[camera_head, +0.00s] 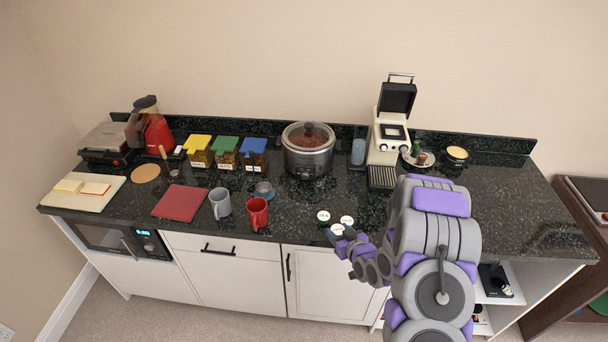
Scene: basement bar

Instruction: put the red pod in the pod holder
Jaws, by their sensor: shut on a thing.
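My gripper (338,236) is at the front edge of the dark counter, right of the red mug. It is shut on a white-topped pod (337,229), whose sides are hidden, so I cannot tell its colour. Two more white-topped pods, one on the left (323,216) and one on the right (347,220), stand just behind it on the counter. A cream coffee machine (379,148) stands at the back with its black lid (397,99) raised. A dark recess in its top may be the pod holder, but I cannot make it out clearly.
A steel slow cooker (308,160) stands left of the machine. A red mug (257,214) and a grey mug (220,204) stand near the front edge. A small dish (418,161) and a yellow-topped cup (456,157) are right of the machine. My arm hides some counter at right.

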